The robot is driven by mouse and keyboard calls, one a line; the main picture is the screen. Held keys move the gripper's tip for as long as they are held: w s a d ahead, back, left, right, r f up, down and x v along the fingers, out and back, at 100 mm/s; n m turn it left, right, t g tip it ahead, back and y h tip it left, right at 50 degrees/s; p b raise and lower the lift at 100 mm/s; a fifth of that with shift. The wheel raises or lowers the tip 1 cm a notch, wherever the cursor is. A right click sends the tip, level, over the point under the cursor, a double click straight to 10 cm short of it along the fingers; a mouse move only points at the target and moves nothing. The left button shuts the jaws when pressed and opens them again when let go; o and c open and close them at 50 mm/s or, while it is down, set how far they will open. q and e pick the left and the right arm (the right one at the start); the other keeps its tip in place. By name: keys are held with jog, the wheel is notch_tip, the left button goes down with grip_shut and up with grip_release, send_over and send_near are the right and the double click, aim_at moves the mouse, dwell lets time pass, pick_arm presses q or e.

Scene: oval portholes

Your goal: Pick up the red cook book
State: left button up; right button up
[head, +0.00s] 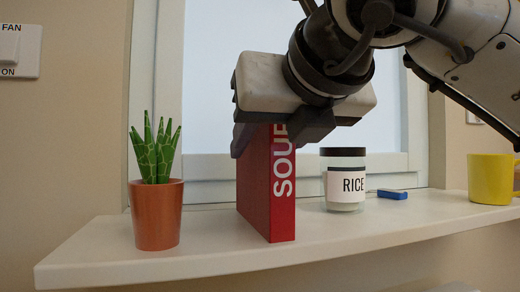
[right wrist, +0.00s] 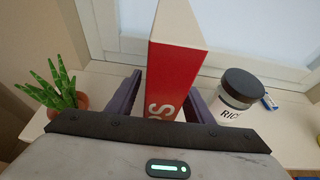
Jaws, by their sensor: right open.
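The red cook book (head: 268,195) stands upright on the white shelf, its spine lettered "SOUP" in white. In the right wrist view the book (right wrist: 172,78) rises between the two fingers of my right gripper (right wrist: 163,100). In the head view my right gripper (head: 277,135) is at the top of the book from above, its fingers open on either side of it. A gap shows beside the book in the right wrist view. The gripper hides the book's top edge in the head view. My left gripper does not show.
On the white shelf (head: 120,254), a potted plant (head: 156,205) stands left of the book. A rice jar (head: 343,180) stands close on the right, with a small blue object (head: 392,194) beyond it. A yellow mug (head: 490,179) is at the far right. A window is behind.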

grip_shut()
jog(key=shift+r, duration=0.1)
